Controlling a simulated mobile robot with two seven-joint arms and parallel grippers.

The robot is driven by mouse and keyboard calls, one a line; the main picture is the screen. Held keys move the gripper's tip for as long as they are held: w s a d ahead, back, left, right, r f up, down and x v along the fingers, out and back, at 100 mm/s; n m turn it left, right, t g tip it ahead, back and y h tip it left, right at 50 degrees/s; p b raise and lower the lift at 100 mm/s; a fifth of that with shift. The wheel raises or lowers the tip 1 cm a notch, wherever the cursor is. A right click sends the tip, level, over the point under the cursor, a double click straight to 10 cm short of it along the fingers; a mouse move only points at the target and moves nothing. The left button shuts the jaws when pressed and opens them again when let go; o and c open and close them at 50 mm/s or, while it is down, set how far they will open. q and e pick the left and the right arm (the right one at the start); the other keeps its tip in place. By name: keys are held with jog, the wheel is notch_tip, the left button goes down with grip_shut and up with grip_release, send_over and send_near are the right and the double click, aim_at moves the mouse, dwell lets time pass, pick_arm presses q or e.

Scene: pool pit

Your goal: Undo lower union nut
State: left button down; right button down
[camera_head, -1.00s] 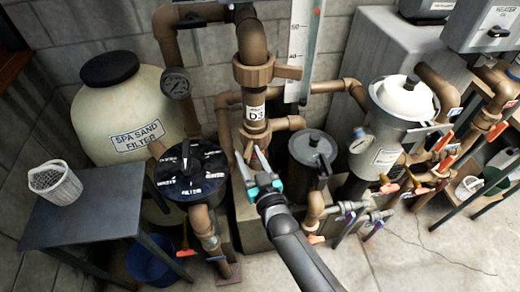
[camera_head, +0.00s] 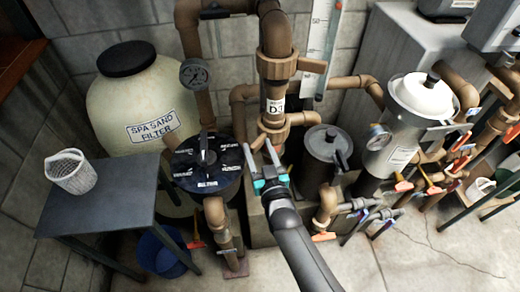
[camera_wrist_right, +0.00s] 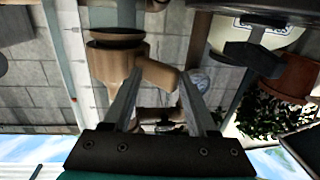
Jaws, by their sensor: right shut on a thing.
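The lower union nut (camera_head: 272,130) is a brown ring low on the upright brown pipe, below a white label reading D3 or similar. A lug (camera_head: 258,143) sticks out from it toward the lower left. My right gripper (camera_head: 259,153) reaches up from below, its two grey fingers at this lug. In the right wrist view the picture is upside down, and a brown lug (camera_wrist_right: 158,75) of a ringed fitting lies between the fingers. My right gripper is shut on the lug; the exact contact is hard to see. My left gripper is not in view.
An upper union nut (camera_head: 285,66) with its own lug sits higher on the same pipe. A black-topped valve (camera_head: 207,165) stands close on the left, a grey lidded canister (camera_head: 327,146) close on the right. A table (camera_head: 100,205) stands further left.

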jog(key=shift+w+a+r, duration=0.2)
jog(key=shift+w+r, duration=0.05)
jog(key=shift+r, duration=0.35)
jog(key=shift+w+a+r, duration=0.2)
jog(key=shift+r, duration=0.35)
jog(key=c, duration=0.8)
grip_release()
jog(key=shift+s+d+f, duration=0.2)
jog(key=shift+s+d, duration=0.05)
jog(key=shift+s, duration=0.35)
jog(key=v, duration=0.5)
jog(key=p+v, duration=0.1)
jog(key=v, duration=0.3)
jog(key=f+v, duration=0.1)
jog(key=v, duration=0.4)
jog(key=shift+s+d, duration=0.15)
jog(key=shift+s, duration=0.15)
